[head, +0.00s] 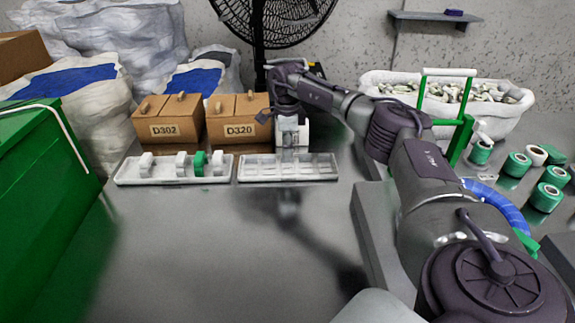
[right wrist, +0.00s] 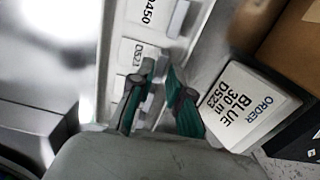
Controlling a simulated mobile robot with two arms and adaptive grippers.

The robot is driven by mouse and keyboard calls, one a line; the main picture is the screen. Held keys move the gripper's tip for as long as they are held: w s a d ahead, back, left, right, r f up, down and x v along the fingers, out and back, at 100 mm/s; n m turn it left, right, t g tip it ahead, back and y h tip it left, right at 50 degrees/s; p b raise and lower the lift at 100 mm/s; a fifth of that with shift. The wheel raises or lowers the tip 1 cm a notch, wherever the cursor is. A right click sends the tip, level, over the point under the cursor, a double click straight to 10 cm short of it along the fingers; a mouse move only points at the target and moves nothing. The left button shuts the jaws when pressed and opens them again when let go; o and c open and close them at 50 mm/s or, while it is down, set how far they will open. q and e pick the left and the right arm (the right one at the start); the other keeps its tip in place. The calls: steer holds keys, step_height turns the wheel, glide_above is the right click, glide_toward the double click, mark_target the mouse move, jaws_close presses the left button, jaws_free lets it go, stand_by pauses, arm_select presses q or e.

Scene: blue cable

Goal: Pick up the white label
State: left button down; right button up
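A white block printed "ORDER BLUE 30 m D523" (right wrist: 250,105) lies beside the right finger in the right wrist view. A smaller white label reading D523 (right wrist: 133,54) sits at the white tray, near the fingertips. I cannot tell which of the two is the white label meant. My right gripper (right wrist: 160,72) has its two green-padded fingers apart, with a narrow gap and nothing seen held between them. In the head view my right arm reaches to the back, its hand above a white object (head: 292,132) behind the right tray. My left gripper is not in view.
Two white compartment trays stand side by side, the left (head: 130,178) and right (head: 288,176). Brown boxes D302 (head: 166,130) and D320 (head: 240,130) stand behind them. A green bin (head: 45,190) is at left; green spools (head: 517,164) at right.

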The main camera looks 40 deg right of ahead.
mark_target(288, 165)
step_height(288, 165, down, 2)
steer(key=shift+f, duration=0.2)
jaws_close()
steer(key=shift+r, duration=0.1)
